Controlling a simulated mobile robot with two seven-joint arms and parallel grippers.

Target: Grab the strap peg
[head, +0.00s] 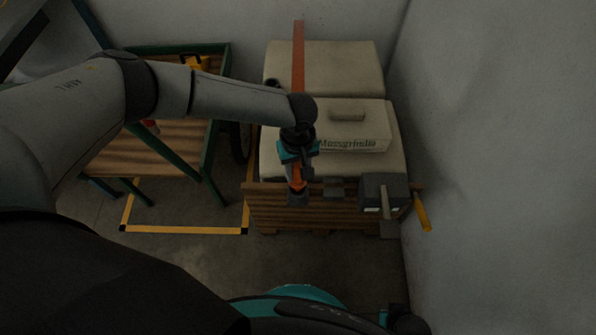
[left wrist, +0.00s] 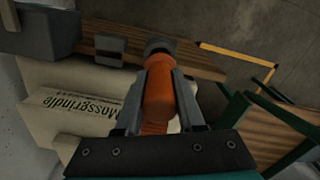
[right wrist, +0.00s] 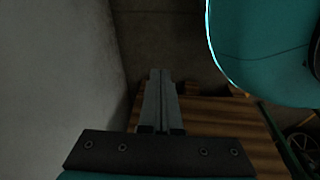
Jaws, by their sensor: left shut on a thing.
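The strap peg (left wrist: 158,92) is a thick orange piece, and its far end meets a dark bracket (left wrist: 160,45) at the edge of a wooden board. In the head view the peg (head: 296,181) shows just below my left gripper (head: 296,172), in line with an orange strap (head: 298,60) over the pale load. In the left wrist view the fingers of my left gripper (left wrist: 160,92) lie on both sides of the peg, shut on it. My right gripper (right wrist: 160,85) has its fingers together with nothing between them, over the floor and wooden slats.
The wooden pallet (head: 320,213) holds pale blocks, one with a "Mossgrindle" label (head: 347,144). A dark block (head: 384,193) and a yellow handle (head: 421,212) are at its right end. A green-framed cart (head: 207,150) stands left. A grey wall (head: 490,170) closes the right side.

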